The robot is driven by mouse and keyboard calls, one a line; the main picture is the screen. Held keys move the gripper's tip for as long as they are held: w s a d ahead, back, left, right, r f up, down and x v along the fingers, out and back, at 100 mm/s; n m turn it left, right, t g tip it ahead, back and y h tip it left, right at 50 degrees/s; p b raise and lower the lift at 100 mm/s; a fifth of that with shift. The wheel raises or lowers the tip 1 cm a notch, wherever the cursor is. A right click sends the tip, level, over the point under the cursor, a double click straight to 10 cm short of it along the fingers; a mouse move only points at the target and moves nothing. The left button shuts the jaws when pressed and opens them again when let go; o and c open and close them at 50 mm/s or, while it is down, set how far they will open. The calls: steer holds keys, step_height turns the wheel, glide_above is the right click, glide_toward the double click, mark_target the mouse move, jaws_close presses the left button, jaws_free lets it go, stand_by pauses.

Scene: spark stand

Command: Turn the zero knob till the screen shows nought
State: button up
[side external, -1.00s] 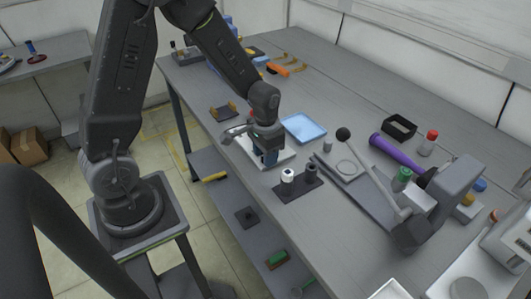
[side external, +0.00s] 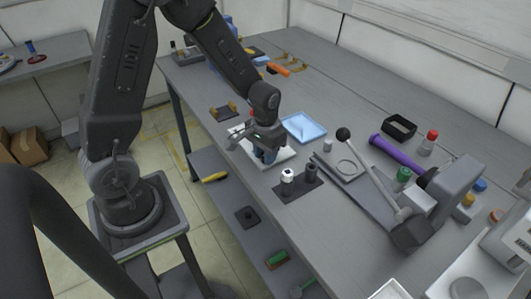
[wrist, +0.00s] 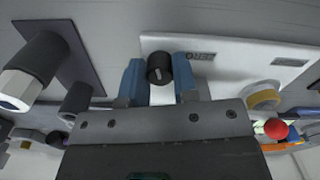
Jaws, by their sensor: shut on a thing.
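The zero knob (wrist: 160,68) is a small black cylinder with a pale mark, standing on a white panel (wrist: 230,78). A small label (wrist: 201,56) is printed beside it, upside down in the wrist view. My gripper (wrist: 158,76) has its two blue fingers on either side of the knob, shut on it. In the side view my gripper (side external: 266,155) points down over the white panel (side external: 287,159) and hides the knob. A small grey strip (wrist: 289,62) on the panel may be the screen; I can read no figure on it.
A dark plate (side external: 290,195) with a white-topped post (side external: 287,175) and a black post (side external: 311,172) stands close to my gripper. A light-blue tray (side external: 304,128) lies behind. A long lever (side external: 372,170) and a purple-handled tool (side external: 392,148) are further right.

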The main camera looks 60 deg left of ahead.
steer(key=shift+n, duration=1.5)
steer(key=o, duration=0.9)
steer(key=shift+o, duration=0.2)
step_height(320, 180, up, 14)
steer(key=shift+f, duration=0.1)
